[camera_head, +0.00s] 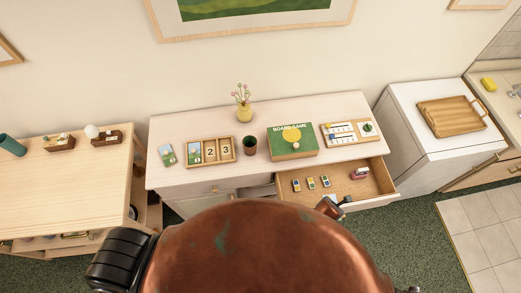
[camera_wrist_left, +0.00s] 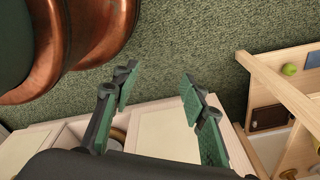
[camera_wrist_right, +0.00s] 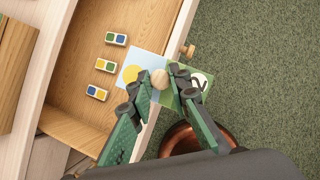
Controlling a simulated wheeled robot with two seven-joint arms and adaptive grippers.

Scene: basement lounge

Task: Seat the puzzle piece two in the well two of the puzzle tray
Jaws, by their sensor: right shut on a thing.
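Puzzle piece two (camera_wrist_right: 133,68) is a flat picture tile with light blue, yellow and green areas, a white disc with a dark number and a round wooden knob. My right gripper (camera_wrist_right: 163,88) is shut on it above the open drawer's front edge. In the head view, only the tip of my right gripper (camera_head: 331,205) shows past my copper body. The puzzle tray (camera_head: 211,163) lies on the cabinet, left of the drawer. Its left well holds a picture piece; well two (camera_head: 210,150) shows a bare 2, the right well a 3. My left gripper (camera_wrist_left: 158,88) is open and empty.
The open drawer (camera_wrist_right: 80,60) holds three small coloured blocks and a red item (camera_head: 360,173). A loose picture tile (camera_head: 167,155) lies left of the tray.

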